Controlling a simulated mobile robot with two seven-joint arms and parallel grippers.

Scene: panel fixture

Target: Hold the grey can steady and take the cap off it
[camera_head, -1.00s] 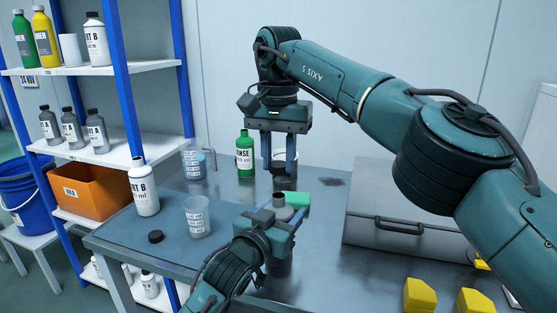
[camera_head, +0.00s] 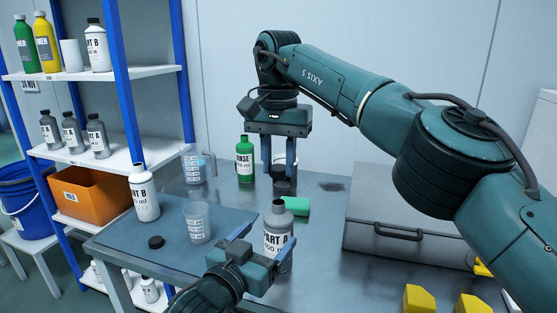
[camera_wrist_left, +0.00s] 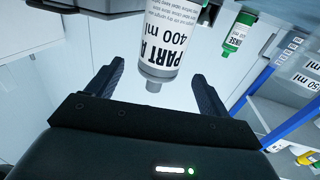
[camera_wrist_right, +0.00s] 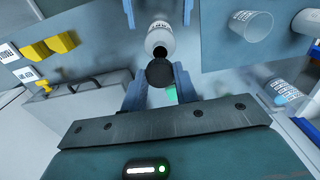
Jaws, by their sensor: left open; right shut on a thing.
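The grey can (camera_head: 278,240), labelled PART A, stands upright on the bench with its neck bare; it also shows in the left wrist view (camera_wrist_left: 172,40) and the right wrist view (camera_wrist_right: 160,40). My right gripper (camera_head: 283,178) is shut on the black cap (camera_wrist_right: 160,73) and holds it above and behind the can, apart from the neck. My left gripper (camera_head: 263,244) is open, with its fingers just on the near side of the can. In the left wrist view, the can shows beyond and between the open fingers (camera_wrist_left: 157,82).
A green bottle (camera_head: 245,160), a green piece (camera_head: 297,206) and a clear beaker (camera_head: 197,223) stand or lie around the can. A white PART B bottle (camera_head: 144,195) and a loose black cap (camera_head: 156,242) are left. A grey case (camera_head: 370,213) fills the right.

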